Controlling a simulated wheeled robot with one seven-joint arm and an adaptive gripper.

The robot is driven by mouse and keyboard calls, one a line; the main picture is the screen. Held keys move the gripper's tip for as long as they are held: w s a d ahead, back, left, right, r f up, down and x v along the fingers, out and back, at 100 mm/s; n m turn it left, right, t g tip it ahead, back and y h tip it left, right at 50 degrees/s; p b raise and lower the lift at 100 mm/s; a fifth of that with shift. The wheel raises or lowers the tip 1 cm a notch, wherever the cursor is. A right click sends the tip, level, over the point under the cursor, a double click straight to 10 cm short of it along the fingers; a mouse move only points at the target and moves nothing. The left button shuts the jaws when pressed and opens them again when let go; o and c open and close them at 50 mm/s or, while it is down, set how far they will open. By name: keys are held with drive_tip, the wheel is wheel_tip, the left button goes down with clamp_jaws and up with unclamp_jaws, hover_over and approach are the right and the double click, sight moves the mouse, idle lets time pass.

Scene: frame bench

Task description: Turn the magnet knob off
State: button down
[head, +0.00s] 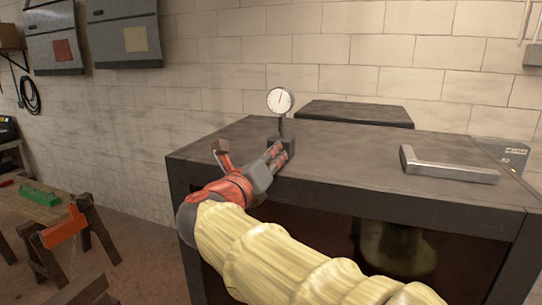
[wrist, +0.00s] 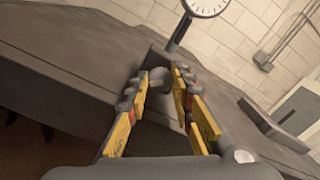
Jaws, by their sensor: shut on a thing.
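The magnet base (head: 286,141) is a small dark block on the grey bench top, with a dial gauge (head: 280,100) on a post above it. In the wrist view the base (wrist: 160,57) stands straight ahead and the round grey knob (wrist: 159,79) on its near face sits between my fingertips. My gripper (head: 278,155) reaches over the bench's left part to the base. In the wrist view my gripper (wrist: 162,82) is shut on the knob, one finger on each side. The knob is hidden in the head view, and its pointing direction cannot be told.
The dark bench top (head: 345,155) is bare around the base. An L-shaped metal square (head: 448,170) lies to the right, and a grey box (head: 503,152) is at the right end. A dark plate (head: 355,112) is behind, before the block wall. A wooden sawhorse table (head: 40,209) is at left.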

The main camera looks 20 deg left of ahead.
drive_tip(key=shift+n, duration=0.3)
drive_tip(key=c, duration=1.6)
unclamp_jaws()
drive_tip(key=shift+o, duration=0.3)
